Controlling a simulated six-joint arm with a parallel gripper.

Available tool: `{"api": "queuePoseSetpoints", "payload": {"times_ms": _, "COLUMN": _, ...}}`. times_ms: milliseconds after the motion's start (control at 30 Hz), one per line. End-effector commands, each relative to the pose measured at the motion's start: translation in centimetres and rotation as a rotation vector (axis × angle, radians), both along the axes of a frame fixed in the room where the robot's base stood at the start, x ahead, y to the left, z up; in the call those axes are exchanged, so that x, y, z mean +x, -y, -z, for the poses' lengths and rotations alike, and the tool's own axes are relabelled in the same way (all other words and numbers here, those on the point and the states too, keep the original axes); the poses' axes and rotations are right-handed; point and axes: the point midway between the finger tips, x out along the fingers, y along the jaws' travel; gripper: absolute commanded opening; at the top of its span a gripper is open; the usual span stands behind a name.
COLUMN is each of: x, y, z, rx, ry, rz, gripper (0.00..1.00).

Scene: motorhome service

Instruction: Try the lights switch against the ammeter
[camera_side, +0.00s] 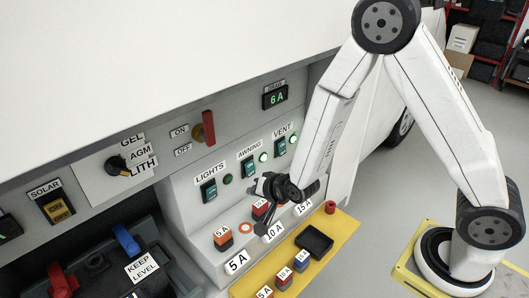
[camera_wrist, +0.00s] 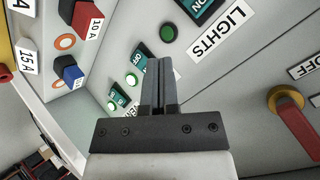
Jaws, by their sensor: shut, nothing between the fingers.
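The lights switch (camera_side: 209,190) is a dark green rocker on the grey panel. Its "ON" half shows at the top of the wrist view (camera_wrist: 203,7). The lamp beside it (camera_side: 227,179) is dark, as it is in the wrist view (camera_wrist: 168,33). The ammeter (camera_side: 276,96), marked "DRAW", reads 6 A. My gripper (camera_side: 259,187) is shut and empty in front of the panel, to the right of the lights switch and below the awning switch (camera_side: 250,166). In the wrist view its closed fingers (camera_wrist: 160,62) point toward the panel, apart from the lights switch.
The awning lamp (camera_side: 263,157) and vent lamp (camera_side: 294,138) glow green; the vent switch (camera_side: 280,147) is farther right. A red-handled on/off switch (camera_side: 209,127) sits above. Fuses (camera_side: 223,238) stand on the ledge below. A yellow tray (camera_side: 331,258) holds spare fuses and a black dish.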

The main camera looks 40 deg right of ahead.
Motion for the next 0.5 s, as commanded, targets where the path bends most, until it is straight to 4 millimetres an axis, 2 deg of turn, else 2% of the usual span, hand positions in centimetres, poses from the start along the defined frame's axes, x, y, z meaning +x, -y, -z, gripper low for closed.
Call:
{"api": "queuePoseSetpoints", "payload": {"times_ms": 200, "x": 1.1, "y": -1.1, "z": 1.7, "rx": 0.107, "ry": 0.127, "rz": 0.095, "gripper": 0.0}}
{"api": "queuePoseSetpoints", "payload": {"times_ms": 500, "x": 1.5, "y": -2.3, "z": 3.7, "rx": 0.265, "ry": 0.311, "rz": 0.194, "gripper": 0.0}}
